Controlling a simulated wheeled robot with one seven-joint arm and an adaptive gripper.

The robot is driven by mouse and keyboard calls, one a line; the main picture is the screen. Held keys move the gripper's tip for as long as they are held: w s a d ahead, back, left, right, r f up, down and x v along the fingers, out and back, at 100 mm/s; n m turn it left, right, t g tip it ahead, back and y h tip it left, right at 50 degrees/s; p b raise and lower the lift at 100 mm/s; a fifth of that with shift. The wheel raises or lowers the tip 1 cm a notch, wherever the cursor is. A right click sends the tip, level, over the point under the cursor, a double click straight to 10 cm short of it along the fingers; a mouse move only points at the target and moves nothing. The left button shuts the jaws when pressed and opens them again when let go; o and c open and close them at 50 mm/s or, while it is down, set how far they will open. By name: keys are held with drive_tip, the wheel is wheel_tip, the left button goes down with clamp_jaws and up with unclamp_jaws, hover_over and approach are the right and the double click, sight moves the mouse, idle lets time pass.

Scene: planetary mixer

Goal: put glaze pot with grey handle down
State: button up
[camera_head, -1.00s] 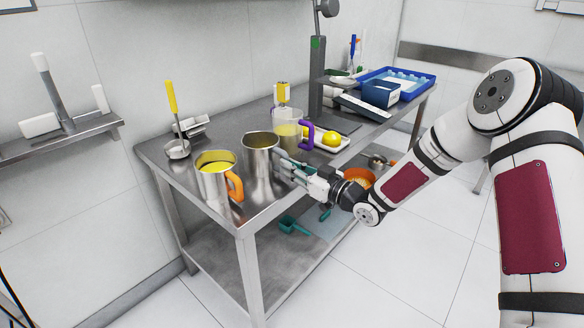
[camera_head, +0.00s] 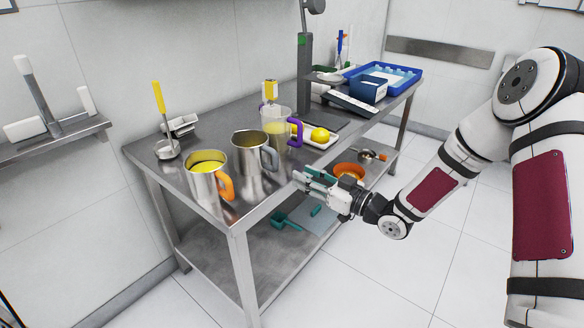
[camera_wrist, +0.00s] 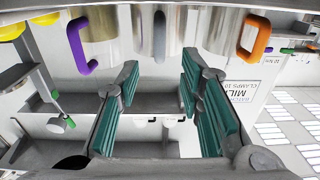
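The steel glaze pot with grey handle (camera_head: 247,165) stands upright on the steel table (camera_head: 205,133), near its front edge. Its grey handle (camera_head: 269,159) faces the front side. My gripper (camera_head: 305,177) is off the table's front edge, apart from the pot, empty. In the wrist view, the fingers of my gripper (camera_wrist: 155,95) are spread wide, and the grey handle (camera_wrist: 160,37) shows ahead between them with nothing gripped. The inside of the pot looks dark in the head view.
A steel pot with orange handle (camera_head: 205,187) and yellow contents stands to the left. An orange bowl (camera_head: 348,171) sits on the lower shelf.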

drive_tip(key=shift+v, duration=1.55)
drive_tip(key=d+r+m+g+h, duration=0.15)
drive_tip(key=d+r+h, duration=0.25)
drive_tip(key=d+h, duration=0.55)
drive_tip(key=s+d+r+m+g+h, duration=0.1)
drive_tip(key=s+d+r+m+h, duration=0.15)
drive_tip(key=s+d, duration=0.2)
drive_tip(key=s+d+r+m+g+h, duration=0.1)
drive_tip(key=s+d+r+m+h, duration=0.1)
drive_tip(key=s+d+r+h, duration=0.3)
drive_tip(key=s+a+r+m+g+y, duration=0.1)
drive_tip(key=s+a+m+g, duration=0.1)
drive_tip(key=s, duration=1.4)
drive_tip(key=s+a+r+m+g+y, duration=0.1)
drive_tip(key=s+a+r+m+g, duration=0.1)
drive_tip(key=s, duration=1.5)
drive_tip(key=a+g, duration=0.1)
drive_tip(key=g, duration=0.1)
drive_tip(key=shift+s+a+m+g, duration=0.2)
drive_tip(key=shift+s+m+g, duration=0.1)
drive_tip(key=shift+m+g, duration=0.1)
